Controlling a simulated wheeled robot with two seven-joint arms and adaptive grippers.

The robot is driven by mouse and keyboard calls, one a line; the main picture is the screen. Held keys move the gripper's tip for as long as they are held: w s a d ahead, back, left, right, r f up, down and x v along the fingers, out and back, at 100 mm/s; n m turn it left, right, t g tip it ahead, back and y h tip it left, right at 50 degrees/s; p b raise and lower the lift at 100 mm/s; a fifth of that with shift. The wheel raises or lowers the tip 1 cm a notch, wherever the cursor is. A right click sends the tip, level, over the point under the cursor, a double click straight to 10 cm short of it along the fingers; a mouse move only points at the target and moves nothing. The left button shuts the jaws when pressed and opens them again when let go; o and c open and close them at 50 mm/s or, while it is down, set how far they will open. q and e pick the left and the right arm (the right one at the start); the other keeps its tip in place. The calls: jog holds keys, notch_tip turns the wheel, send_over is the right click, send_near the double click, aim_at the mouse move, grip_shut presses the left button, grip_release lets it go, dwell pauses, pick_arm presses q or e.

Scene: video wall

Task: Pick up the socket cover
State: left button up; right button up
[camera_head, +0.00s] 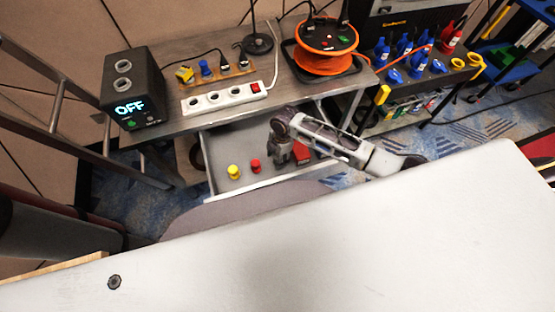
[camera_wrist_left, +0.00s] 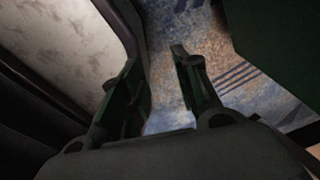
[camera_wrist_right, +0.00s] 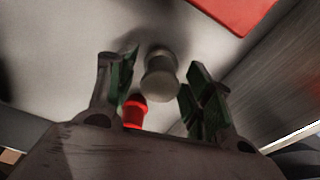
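An open drawer (camera_head: 222,150) holds a small yellow knob-shaped piece (camera_head: 234,172) and a small red one (camera_head: 256,166). Which piece is the socket cover I cannot tell. My right gripper (camera_head: 280,158) is low over the drawer, right of the red piece. The red piece (camera_wrist_right: 135,112) is near the left finger. I cannot tell whether anything touches. My left gripper (camera_wrist_left: 158,75) is open and empty over the carpet; it is not visible in the head view.
A red box-like object (camera_head: 301,153) lies in the drawer just right of my right gripper. On the desk above are a white power strip (camera_head: 226,96), a black box reading OFF (camera_head: 131,88) and an orange cable reel (camera_head: 325,50). A large pale surface (camera_head: 300,240) fills the foreground.

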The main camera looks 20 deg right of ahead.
jog(key=c, duration=0.6)
jog(key=shift+r, duration=0.7)
notch_tip(320, 180, up, 7)
jog(key=shift+f+p, duration=0.1)
jog(key=shift+p, duration=0.2)
jog(key=shift+r, duration=0.95)
pick_arm(q)
jog(key=shift+d+r, duration=0.2)
jog(key=shift+r, duration=0.15)
